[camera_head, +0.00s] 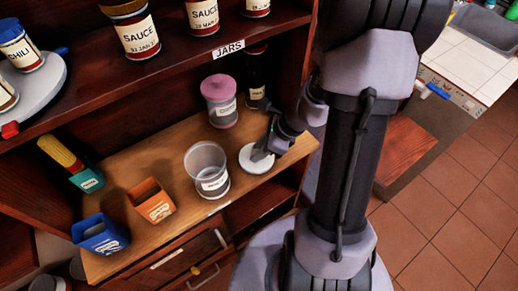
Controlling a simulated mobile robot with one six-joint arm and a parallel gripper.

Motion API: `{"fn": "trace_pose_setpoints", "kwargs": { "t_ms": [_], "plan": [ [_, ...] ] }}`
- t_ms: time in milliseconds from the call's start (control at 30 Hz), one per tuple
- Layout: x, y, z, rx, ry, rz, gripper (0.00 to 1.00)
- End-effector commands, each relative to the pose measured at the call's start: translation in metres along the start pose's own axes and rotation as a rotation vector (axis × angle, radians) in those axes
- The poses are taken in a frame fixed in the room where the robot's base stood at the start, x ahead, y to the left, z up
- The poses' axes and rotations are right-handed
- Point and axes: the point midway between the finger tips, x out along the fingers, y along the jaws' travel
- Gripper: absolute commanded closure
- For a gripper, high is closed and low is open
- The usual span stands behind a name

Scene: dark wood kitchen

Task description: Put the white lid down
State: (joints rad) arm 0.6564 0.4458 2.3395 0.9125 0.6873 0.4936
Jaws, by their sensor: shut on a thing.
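The white lid (249,161) is a flat round disc at the right part of the wooden counter, just right of the open clear jar (207,168). My gripper (262,152) is shut on the lid and reaches it from the right. The lid lies flat, at or very near the counter surface; I cannot tell if it touches. The clear jar stands upright with no lid on it and a white label on its front.
A jar with a pink lid (219,101) stands behind the white lid, beside a dark bottle (256,77). An orange box (151,200), a blue box (100,235) and a teal container with pasta (72,163) stand left. The JARS shelf (150,75) overhangs the counter's back.

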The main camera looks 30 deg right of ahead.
Motion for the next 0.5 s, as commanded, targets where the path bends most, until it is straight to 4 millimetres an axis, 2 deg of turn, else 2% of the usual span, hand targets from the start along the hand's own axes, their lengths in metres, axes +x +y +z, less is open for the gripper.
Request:
{"fn": "trace_pose_setpoints", "kwargs": {
  "t_ms": [100,133,233,500],
  "plan": [
    [0.0038,-0.0001,-0.0022,0.000,0.000,0.000,1.00],
    [0.0038,-0.0001,-0.0022,0.000,0.000,0.000,0.71],
    [0.0028,-0.0001,-0.0015,0.000,0.000,0.000,0.51],
    [0.0025,-0.0002,-0.0014,0.000,0.000,0.000,0.51]
  ]
}}
